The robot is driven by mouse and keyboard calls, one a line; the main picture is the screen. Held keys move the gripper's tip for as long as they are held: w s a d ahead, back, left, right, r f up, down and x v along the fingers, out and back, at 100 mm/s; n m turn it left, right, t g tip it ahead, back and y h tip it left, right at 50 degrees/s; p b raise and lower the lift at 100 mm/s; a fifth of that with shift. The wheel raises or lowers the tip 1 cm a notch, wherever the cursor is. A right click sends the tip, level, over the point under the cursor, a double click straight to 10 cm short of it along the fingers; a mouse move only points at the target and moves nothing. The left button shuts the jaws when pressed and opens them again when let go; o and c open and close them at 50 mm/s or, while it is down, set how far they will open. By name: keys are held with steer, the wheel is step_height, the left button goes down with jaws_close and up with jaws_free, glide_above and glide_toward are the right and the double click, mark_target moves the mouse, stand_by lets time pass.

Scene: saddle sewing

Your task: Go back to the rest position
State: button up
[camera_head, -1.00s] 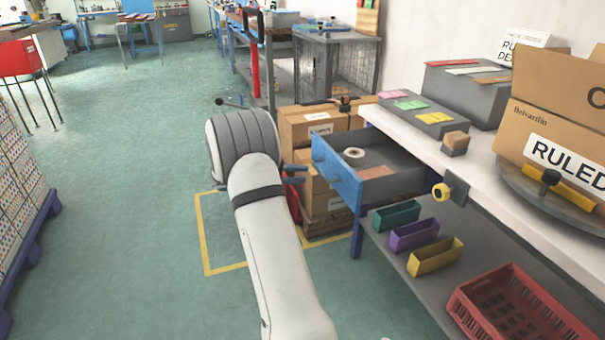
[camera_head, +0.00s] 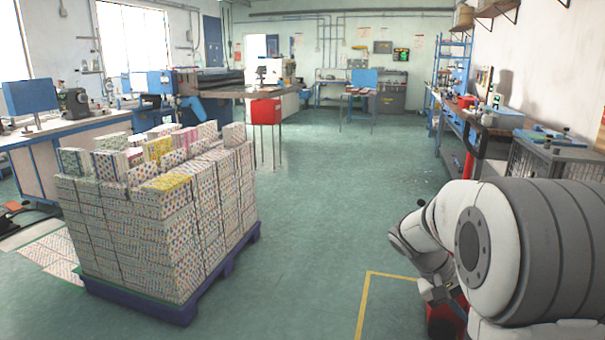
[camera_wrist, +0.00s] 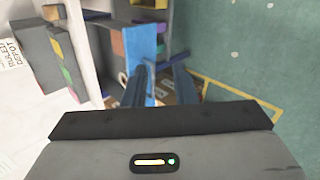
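My gripper (camera_wrist: 162,70) shows in the wrist view, with its two dark fingers apart and nothing held between them. Beyond the fingers is the blue front of a drawer (camera_wrist: 147,45) at a workbench; I cannot see any contact. In the head view my arm fills the lower right, with a large white and grey joint close to the camera. The smaller wrist links lie to its left, and the fingers cannot be made out there.
A pallet (camera_head: 187,312) stacked with patterned boxes (camera_head: 165,225) stands at the left. Green floor is open through the middle, with a yellow floor line (camera_head: 363,300) near my arm. A bench (camera_head: 490,130) runs along the right wall. A red box (camera_head: 264,111) stands on thin legs farther back.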

steer(key=s+a+r+n+t+y+p, duration=0.1)
steer(key=s+a+r+y+p, duration=0.3)
steer(key=a, duration=0.6)
steer(key=s+a+r+n+t+y+p, duration=0.1)
steer(key=s+a+r+t+y+p, duration=0.3)
steer(key=s+a+r+p, duration=0.5)
step_height(320, 180, up, 2)
steer(key=shift+s+a+r, duration=0.1)
steer(key=shift+s+a, duration=0.25)
steer(key=shift+s, duration=0.3)
